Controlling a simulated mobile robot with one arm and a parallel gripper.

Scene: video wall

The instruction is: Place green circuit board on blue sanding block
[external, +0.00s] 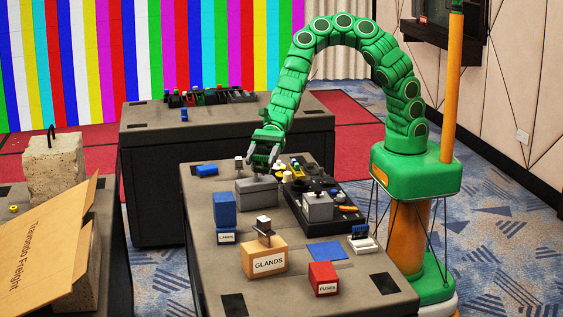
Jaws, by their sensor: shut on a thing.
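My gripper (263,164) points down over the far half of the near table, just above or behind a grey box (257,192). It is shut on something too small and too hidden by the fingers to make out. I cannot pick out the green circuit board for certain anywhere in view. A small blue block (206,170), which looks like the sanding block, lies flat near the table's far left edge, left of my gripper and apart from it. Its top looks bare.
Blue bins (225,209), a GLANDS box (265,260), a red FUSES box (323,279) and a flat blue sheet (327,252) stand nearer the front of the table. A black tray (335,188) with a grey box lies right. A cardboard box (55,245) is at left.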

